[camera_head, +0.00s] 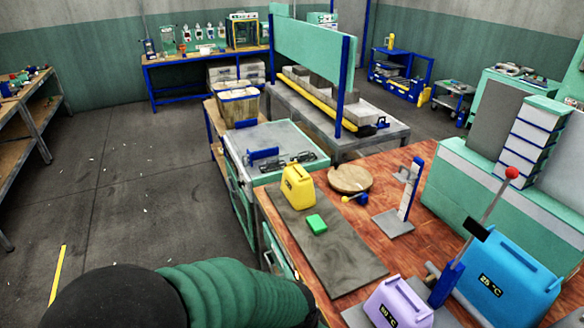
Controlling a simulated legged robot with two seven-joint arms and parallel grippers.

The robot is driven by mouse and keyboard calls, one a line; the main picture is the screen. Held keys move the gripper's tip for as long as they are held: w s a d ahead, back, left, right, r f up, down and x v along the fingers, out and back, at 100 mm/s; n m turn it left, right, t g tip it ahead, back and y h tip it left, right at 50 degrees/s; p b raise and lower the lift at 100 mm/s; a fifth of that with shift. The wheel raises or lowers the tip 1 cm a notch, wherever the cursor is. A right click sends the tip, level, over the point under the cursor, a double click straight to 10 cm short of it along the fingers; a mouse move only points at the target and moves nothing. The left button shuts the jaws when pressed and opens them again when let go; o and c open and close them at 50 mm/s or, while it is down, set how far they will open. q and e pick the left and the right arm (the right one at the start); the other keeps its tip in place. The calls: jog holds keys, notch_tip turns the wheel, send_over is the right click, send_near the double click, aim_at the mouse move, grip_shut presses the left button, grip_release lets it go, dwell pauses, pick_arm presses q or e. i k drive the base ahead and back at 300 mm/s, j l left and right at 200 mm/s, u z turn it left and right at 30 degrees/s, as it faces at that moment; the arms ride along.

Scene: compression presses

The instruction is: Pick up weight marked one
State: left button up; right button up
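A yellow can-shaped block with a handle (298,188) stands upright on a dark grey mat (340,262) on the wooden bench; no number can be read on it. A small green block (316,224) lies on the mat just in front of it. A purple can-shaped block (398,304) and a larger blue one (508,282) stand at the lower right with dark labels; the labels seem to show a temperature. I cannot tell which thing is the weight marked one. My green ribbed arm crosses the bottom left; neither gripper shows.
A round wooden disc (350,179), a small blue and yellow tool (356,199) and an upright stand (402,206) are on the bench (300,221). A blue lever press with a red knob (512,172) rises at the right. The floor at left is open.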

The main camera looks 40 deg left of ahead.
aim_at(279, 165)
jog(key=i+j+z, duration=0.15)
jog(key=j+z, duration=0.25)
jog(key=j, duration=0.15)
jog(key=j+z, duration=0.55)
jog(key=j, duration=1.2)
jog(key=j+z, duration=0.1)
jog(key=j, duration=1.2)
jog(key=j+z, duration=0.1)
jog(key=j, duration=1.2)
jog(key=k, duration=0.05)
